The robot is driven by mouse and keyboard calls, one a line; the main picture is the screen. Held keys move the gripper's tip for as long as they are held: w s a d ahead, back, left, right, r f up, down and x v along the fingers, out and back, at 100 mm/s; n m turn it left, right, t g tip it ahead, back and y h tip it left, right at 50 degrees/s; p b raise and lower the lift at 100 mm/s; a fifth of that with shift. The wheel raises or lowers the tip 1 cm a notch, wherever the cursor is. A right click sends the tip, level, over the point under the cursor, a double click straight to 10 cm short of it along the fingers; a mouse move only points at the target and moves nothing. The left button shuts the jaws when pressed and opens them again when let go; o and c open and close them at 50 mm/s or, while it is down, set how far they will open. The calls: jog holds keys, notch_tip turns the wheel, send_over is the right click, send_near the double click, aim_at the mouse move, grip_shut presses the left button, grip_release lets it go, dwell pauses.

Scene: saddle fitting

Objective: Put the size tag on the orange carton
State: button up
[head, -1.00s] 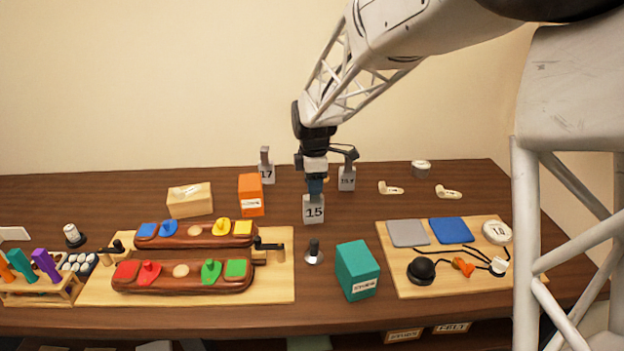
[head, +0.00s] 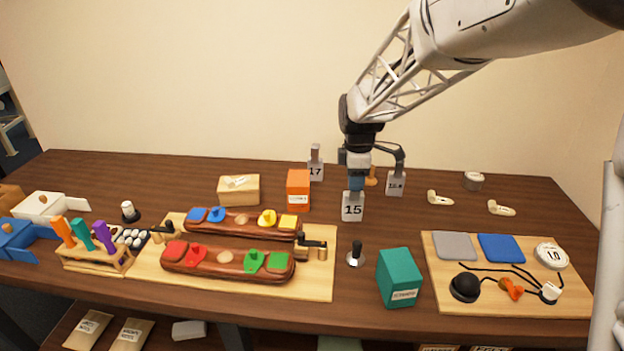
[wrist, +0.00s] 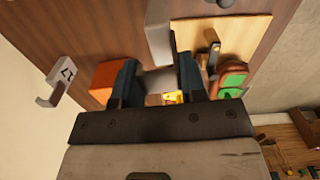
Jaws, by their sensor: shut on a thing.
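The orange carton (head: 298,191) stands upright on the table behind the wooden board and carries a small white label. It also shows in the wrist view (wrist: 103,80), left of my gripper's fingers. My gripper (head: 355,183) is shut on the grey handle of the size tag marked 15 (head: 352,208), which hangs upright to the right of the carton and apart from it. The tag's grey body shows between the dark fingers in the wrist view (wrist: 158,82). Whether its lower edge touches the table is unclear.
A tag marked 17 (head: 315,170) stands behind the carton, another tag (head: 396,183) behind and right of my gripper. A teal carton (head: 399,277), a dark-knobbed peg (head: 355,252) and the board with red-brown saddles (head: 318,283) lie nearer. A tan box (head: 239,190) stands left.

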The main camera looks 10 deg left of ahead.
jog(key=s+a+r+m, duration=0.1)
jog(key=a+r, duration=0.7)
jog(key=a, duration=0.3)
jog(key=shift+r, duration=0.4)
jog(key=shift+a, duration=0.1)
jog(key=w+a, duration=0.3)
jog(key=w, duration=0.4)
jog(key=w+a+f, duration=0.1)
jog(key=w+a, duration=0.1)
jog(key=w, duration=0.5)
jog(key=shift+w+a+f, duration=0.25)
jog(key=shift+w+a, duration=0.15)
jog(key=shift+f, duration=0.1)
jog(key=shift+f, duration=1.8)
jog(key=o, duration=1.2)
